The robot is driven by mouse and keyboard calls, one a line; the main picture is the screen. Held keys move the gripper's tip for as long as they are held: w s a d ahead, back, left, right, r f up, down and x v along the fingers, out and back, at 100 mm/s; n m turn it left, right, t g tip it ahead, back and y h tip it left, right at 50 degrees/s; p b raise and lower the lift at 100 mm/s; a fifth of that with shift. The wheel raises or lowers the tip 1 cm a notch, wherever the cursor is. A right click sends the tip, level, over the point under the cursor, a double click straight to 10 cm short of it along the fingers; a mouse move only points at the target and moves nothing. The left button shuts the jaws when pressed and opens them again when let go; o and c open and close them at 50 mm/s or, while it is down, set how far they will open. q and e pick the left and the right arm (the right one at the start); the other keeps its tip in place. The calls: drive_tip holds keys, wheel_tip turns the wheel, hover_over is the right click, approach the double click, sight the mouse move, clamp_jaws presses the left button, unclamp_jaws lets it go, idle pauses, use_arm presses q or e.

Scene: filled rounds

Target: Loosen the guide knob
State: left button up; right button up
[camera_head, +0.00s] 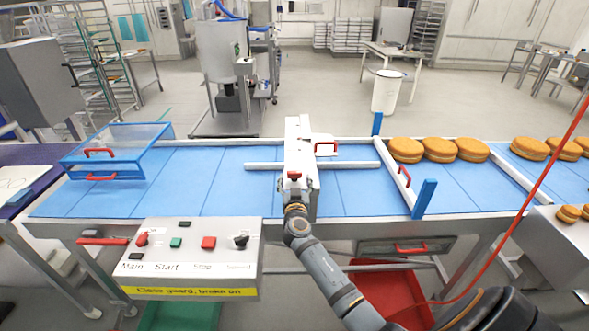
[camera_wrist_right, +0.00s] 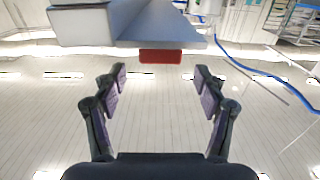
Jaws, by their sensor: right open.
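A red knob (camera_head: 294,175) sits on the near end of a pale grey box-shaped housing (camera_head: 300,135) that stands across the blue conveyor. A red block, apparently this knob (camera_wrist_right: 160,56), shows in the wrist view against the housing's edge, between the finger lines and beyond the fingertips. My right gripper (camera_head: 294,194) is at the near end of the housing, close to the knob; its fingers are hard to make out there. In the wrist view the right gripper (camera_wrist_right: 160,82) is open and empty, with a finger on each side. My left gripper is not in view.
Pale guide rails (camera_head: 350,165) run along the blue belt (camera_head: 210,180). A control box (camera_head: 190,262) with knobs and buttons stands front left. A blue-framed clear guard (camera_head: 120,150) is at the left. Several brown filled rounds (camera_head: 440,149) lie at the right. A red cable crosses the right side.

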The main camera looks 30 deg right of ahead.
sight(295, 174)
drive_tip(key=x, duration=0.5)
drive_tip(key=shift+a+p, duration=0.1)
drive_tip(key=shift+p, duration=0.2)
drive_tip(key=c, duration=1.2)
